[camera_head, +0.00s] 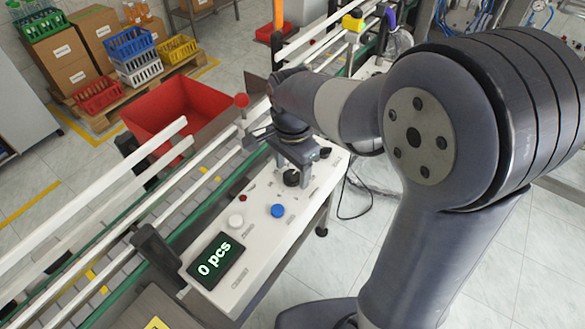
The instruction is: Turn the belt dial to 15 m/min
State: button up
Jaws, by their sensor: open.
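The white control panel (262,241) runs beside the conveyor and carries several controls. A black knob (291,178) stands on its far half, directly below my gripper (298,163) in this view. A second black knob (325,152) sits farther back, to the right of my gripper. The labels are too small to read, so I cannot tell which knob is the belt dial or what it is set to. My gripper points down, with its jaws open. Whether a finger touches the nearer knob, I cannot tell. My wrist hides part of the panel's far end.
A blue button (277,210), a white button (235,221) and a small red one (243,197) are on the panel, near a display (216,260) reading "0 pcs". White conveyor rails (95,200) run along the left. A red bin (178,104) stands behind them.

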jog(key=shift+s+f, duration=0.15)
jog(key=shift+f, duration=0.2)
jog(key=shift+c, duration=0.3)
jog(key=c, duration=0.9)
